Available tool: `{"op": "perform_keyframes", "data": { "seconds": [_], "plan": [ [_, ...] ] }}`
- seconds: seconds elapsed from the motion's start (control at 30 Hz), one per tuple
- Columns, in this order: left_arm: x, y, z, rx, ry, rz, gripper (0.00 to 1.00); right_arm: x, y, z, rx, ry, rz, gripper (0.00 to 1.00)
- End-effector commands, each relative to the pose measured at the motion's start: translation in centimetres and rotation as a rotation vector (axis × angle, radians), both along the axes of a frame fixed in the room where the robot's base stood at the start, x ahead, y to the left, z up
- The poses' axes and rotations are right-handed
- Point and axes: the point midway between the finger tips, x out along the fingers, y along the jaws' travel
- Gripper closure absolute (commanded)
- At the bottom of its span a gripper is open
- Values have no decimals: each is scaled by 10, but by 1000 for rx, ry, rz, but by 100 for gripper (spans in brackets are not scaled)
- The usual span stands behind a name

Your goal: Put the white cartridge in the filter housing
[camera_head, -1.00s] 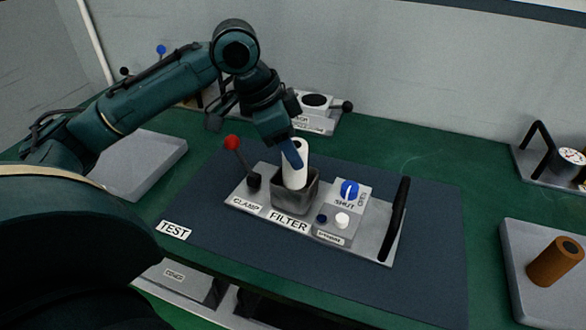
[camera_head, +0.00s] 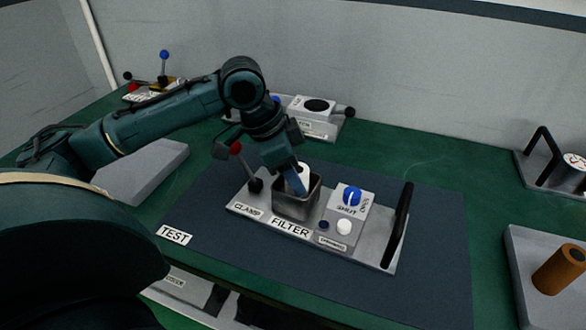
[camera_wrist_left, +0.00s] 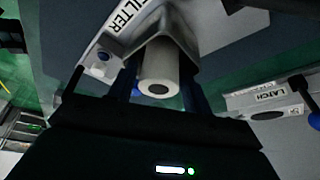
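The white cartridge (camera_head: 304,173) is upright, with its lower part down inside the open grey filter housing (camera_head: 296,208) and its top showing at the rim. My left gripper (camera_head: 298,181) reaches down from above with its blue fingers around the cartridge, shut on it. In the left wrist view the cartridge (camera_wrist_left: 158,75) shows between the two fingers, its dark bore facing the camera, and the housing (camera_wrist_left: 165,24) lies beyond it. The housing's inside and the cartridge's lower end are hidden. My right gripper is not in view.
The red-knobbed clamp lever (camera_head: 237,148) stands close left of the housing. The blue SHUT/OPEN knob (camera_head: 351,195) and black handle (camera_head: 398,226) are to its right. A brown cylinder (camera_head: 559,268) rests on a grey tray (camera_head: 522,300) at right. The dark mat's right side is clear.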

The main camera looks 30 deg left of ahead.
Motion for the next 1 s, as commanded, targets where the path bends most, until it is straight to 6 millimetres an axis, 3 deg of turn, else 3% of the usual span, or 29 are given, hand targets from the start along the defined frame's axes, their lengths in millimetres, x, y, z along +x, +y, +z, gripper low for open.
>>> {"op": "perform_keyframes", "data": {
  "seconds": [0.13, 0.27, 0.7, 1.0],
  "plan": [
    [0, 0, 2, 0, -1, 0, 51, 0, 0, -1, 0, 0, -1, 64],
    [-3, 4, 16, 0, -3, 1, 51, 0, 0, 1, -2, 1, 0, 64],
    [-26, 28, 98, 0, -3, 2, 51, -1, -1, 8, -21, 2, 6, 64],
    [-31, 34, 114, 0, 0, 1, 51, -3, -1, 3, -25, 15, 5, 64]
  ]
}}
